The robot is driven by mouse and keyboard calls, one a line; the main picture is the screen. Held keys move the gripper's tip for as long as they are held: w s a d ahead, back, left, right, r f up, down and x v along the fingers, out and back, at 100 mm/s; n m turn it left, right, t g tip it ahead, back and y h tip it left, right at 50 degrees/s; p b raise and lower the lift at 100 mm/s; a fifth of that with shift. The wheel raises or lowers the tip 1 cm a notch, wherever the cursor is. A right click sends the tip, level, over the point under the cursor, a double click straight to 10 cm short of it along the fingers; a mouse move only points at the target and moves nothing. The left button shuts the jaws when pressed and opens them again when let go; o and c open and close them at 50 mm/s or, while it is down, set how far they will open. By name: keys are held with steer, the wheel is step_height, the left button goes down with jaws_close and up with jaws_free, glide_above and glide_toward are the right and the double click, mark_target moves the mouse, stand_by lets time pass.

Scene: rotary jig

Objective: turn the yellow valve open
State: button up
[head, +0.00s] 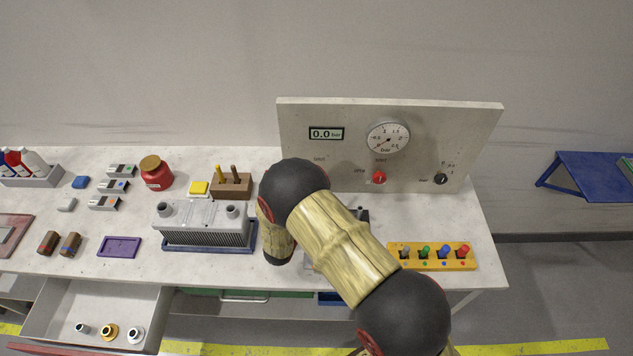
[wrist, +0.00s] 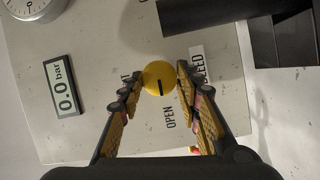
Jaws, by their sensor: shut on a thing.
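The yellow valve (wrist: 158,74) is a round knob on the panel, with a dark mark at its lower part in the wrist view. The word OPEN is printed below it and a little right. My gripper (wrist: 160,84) has a fingertip on each side of the knob and is shut on it. In the head view my arm hides both the valve and the gripper. The display (head: 326,134) reads 0.0 bar; it also shows in the wrist view (wrist: 64,87).
The panel (head: 450,120) carries a gauge (head: 388,136), a red knob (head: 379,178) and a black knob (head: 441,179). A finned metal block (head: 203,222) stands left of my arm. A yellow strip with coloured knobs (head: 432,256) lies right. An open drawer (head: 60,312) is front left.

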stand_by(0.3)
steer(key=o, duration=1.1)
steer(key=shift+o, duration=0.2)
steer(key=shift+a, duration=0.1)
steer(key=v, duration=1.2)
steer(key=shift+w+f, duration=0.1)
steer(key=shift+w, duration=0.05)
